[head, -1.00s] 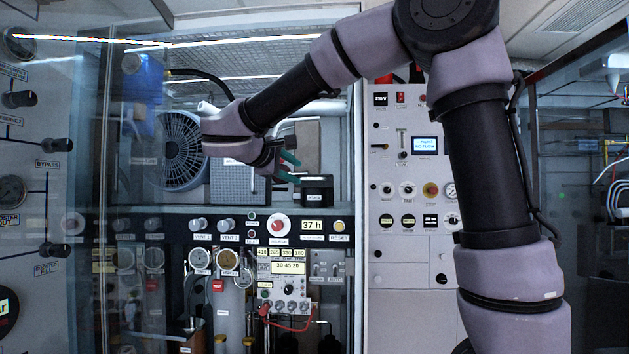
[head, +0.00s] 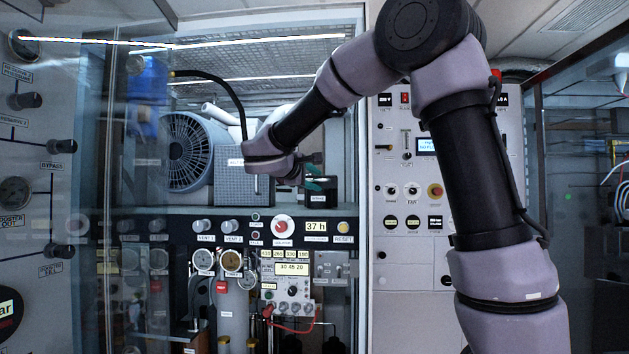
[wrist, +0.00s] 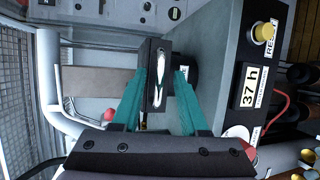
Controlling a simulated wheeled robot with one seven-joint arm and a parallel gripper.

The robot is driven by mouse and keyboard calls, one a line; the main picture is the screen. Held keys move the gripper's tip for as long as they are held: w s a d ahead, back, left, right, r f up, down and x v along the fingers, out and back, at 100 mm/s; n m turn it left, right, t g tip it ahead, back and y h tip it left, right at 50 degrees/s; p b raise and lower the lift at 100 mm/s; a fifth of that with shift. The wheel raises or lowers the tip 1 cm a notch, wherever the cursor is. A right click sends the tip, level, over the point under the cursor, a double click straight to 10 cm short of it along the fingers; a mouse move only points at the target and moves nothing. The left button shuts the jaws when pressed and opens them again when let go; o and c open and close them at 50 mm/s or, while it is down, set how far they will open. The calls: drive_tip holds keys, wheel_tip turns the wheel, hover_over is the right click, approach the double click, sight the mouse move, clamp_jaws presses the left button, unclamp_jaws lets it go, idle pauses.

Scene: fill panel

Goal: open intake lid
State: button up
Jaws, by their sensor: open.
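A small black box (head: 321,196) with a white label stands on the shelf in the head view, too small to read; I take it for the intake. In the wrist view a dark block (wrist: 155,50) with a shiny metal strip, perhaps a handle, lies between and just beyond my fingertips. My gripper (wrist: 162,80) has teal fingers, spread apart with a gap between them. In the head view my gripper (head: 312,178) is right at the box's upper left and partly covers it. I cannot tell whether the fingers touch it. The lid looks closed.
A grey box (head: 243,188) and a round fan (head: 188,152) stand left of my gripper. Below the shelf edge runs a dark panel (head: 277,228) with knobs, a 37 h display and a yellow reset button (wrist: 264,32). A glass door (head: 120,250) stands left.

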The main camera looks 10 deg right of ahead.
clamp_jaws()
idle(1.4)
